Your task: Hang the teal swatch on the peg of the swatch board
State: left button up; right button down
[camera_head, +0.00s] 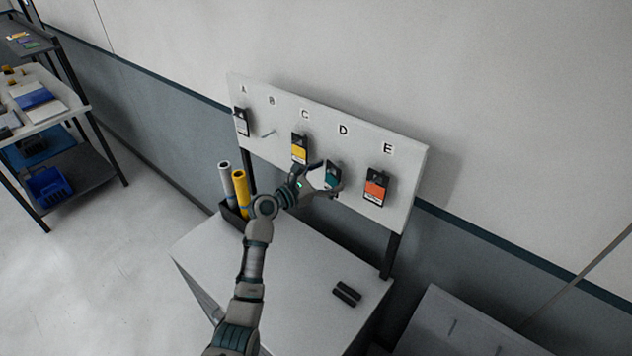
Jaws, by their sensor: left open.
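The white swatch board (412,165) stands behind the cabinet and is marked with letters A to E. The teal swatch (333,171) is under the letter D, partly hidden by my gripper. Whether it hangs on a peg there cannot be seen. My left gripper (330,181) is open, with its fingers close about the teal swatch; contact cannot be told. A bare peg (268,134) sticks out under B. My right gripper is not in view.
A black-and-white swatch (241,122), a yellow swatch (299,148) and an orange swatch (377,187) hang under A, C and E. Vinyl rolls (241,193) stand left of my arm. Small dark items (347,293) lie on the cabinet top (305,270). A shelf (65,180) is far left.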

pick_arm(q)
jog(key=v, duration=1.1)
jog(key=s+a+f+m+g+y, duration=0.2)
jog(key=s+f+m+y, duration=0.35)
jog(key=f, duration=0.75)
jog(key=s+a+f+m+g+y, duration=0.2)
jog(key=s+f+m, duration=0.5)
jog(key=s+f, duration=0.55)
jog(key=s+a+f+m+g+y, duration=0.1)
jog(key=s+a+f+m+y, duration=0.2)
jog(key=s, duration=0.4)
jog(key=s+a+f+m+g+y, duration=0.1)
jog(key=s+a+f+m+g, duration=0.15)
jog(key=s+f+m, duration=0.4)
jog(key=s+a+f+m+y, duration=0.1)
jog(key=s+a+m+y, duration=0.15)
jog(key=s, duration=0.65)
notch_tip(320, 180, down, 31)
jog(key=s+m+g+b, duration=0.1)
jog(key=s+g+b, duration=0.1)
jog(key=s+b, duration=0.15)
jog(key=s+a+f+b, duration=0.1)
jog(key=s+a+f, duration=0.1)
jog(key=s+f, duration=0.6)
jog(key=s+a+f+b, duration=0.1)
jog(key=s+f, duration=0.7)
jog(key=f, duration=0.1)
jog(key=shift+a+g+b, duration=0.3)
jog(key=shift+a+g, duration=0.1)
jog(key=shift+g, duration=0.05)
